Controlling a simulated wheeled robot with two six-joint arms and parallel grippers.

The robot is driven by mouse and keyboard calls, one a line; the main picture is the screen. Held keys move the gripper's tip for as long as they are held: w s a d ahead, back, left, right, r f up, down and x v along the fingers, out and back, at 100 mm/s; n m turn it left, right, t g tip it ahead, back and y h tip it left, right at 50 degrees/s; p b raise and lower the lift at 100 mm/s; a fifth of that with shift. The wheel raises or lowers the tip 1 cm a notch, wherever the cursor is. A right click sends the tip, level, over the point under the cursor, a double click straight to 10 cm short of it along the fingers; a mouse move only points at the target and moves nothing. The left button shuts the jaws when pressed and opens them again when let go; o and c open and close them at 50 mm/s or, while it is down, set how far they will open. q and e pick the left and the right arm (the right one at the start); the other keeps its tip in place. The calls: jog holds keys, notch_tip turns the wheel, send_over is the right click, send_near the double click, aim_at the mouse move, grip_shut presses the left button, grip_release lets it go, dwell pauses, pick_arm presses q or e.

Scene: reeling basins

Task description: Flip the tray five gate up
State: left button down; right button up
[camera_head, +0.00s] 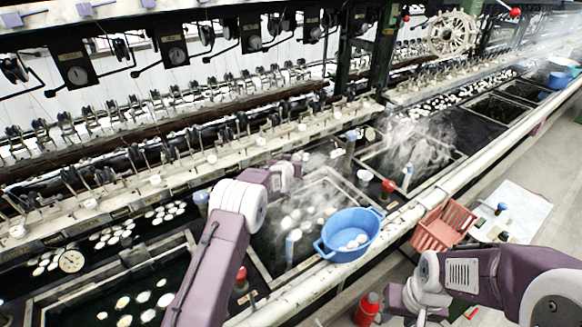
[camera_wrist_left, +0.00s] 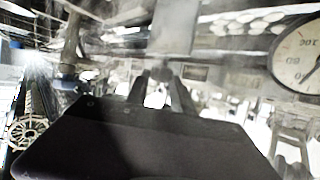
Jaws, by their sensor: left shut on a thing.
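My left arm reaches over the steaming basins in the head view, its gripper end at the machine's front ledge (camera_head: 270,145); the fingers are hidden there. In the left wrist view my left gripper (camera_wrist_left: 160,80) has its two dark fingers shut on a small grey part at their tips, which I cannot name for sure. A pale upright plate (camera_wrist_left: 174,28) stands just beyond the tips. I cannot tell which piece is the tray five gate. My right gripper (camera_head: 402,304) is low at the right, over the floor by the basin front; its fingers are unclear.
A blue basin (camera_head: 350,236) with pale cocoons sits on the basin rim near my left arm. A red crate (camera_head: 443,226) and a red canister (camera_head: 367,309) stand in front. A round dial (camera_head: 71,261) is at the left. The aisle floor at right is partly open.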

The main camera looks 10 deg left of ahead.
pick_arm(q)
jog(key=shift+w+r, duration=0.15)
jog(key=shift+r, duration=0.2)
jog(key=c, duration=1.1)
grip_release()
jog(key=shift+f, duration=0.1)
jog(key=b+v, duration=0.1)
jog(key=v, duration=0.8)
jog(key=shift+f, duration=0.1)
